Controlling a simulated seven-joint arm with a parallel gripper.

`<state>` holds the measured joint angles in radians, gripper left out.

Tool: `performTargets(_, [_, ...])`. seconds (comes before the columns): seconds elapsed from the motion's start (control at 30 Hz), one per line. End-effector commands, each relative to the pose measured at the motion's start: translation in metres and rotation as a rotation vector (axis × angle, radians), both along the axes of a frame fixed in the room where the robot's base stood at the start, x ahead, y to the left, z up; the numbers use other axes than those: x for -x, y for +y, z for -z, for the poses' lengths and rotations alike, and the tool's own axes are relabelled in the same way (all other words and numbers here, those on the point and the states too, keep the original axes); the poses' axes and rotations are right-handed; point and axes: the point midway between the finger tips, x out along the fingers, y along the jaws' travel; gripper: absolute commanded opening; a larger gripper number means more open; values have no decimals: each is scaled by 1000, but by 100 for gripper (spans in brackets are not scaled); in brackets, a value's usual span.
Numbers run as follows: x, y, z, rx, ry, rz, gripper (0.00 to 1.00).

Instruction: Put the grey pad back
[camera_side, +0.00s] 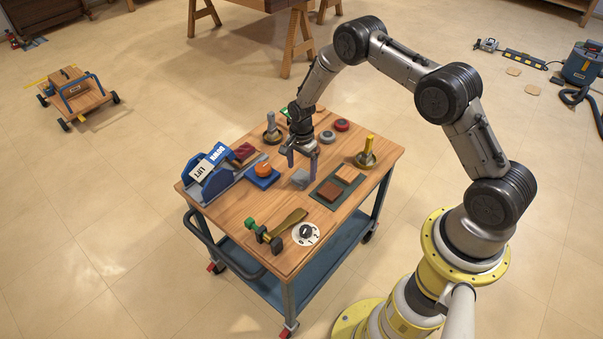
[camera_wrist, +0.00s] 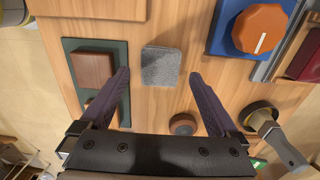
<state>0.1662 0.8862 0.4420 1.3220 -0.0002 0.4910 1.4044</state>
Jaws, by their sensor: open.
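The grey pad (camera_side: 300,178) is a small, rough-looking square block on the wooden cart top. In the wrist view, the grey pad (camera_wrist: 160,66) lies flat between the green mat and the blue base of the orange knob. My gripper (camera_side: 302,158) is open and empty above the pad, pointing down. In the wrist view, its two fingers (camera_wrist: 159,75) appear on either side of the pad, with gaps between. A dark green mat (camera_wrist: 70,52) with two brown blocks lies left of the pad there. The pad's proper place cannot be made out.
An orange knob (camera_side: 264,169) on a blue base stands close to the pad.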

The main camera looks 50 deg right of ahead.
Motion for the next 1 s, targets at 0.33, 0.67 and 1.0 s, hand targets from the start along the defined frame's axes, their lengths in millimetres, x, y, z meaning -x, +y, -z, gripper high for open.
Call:
performTargets(0.33, [-1,0,-71,1,-4,0,96])
performTargets(0.67, [0,0,-93,0,0,0,96])
performTargets(1.0, [16,17,-199,24,-89,-250,96])
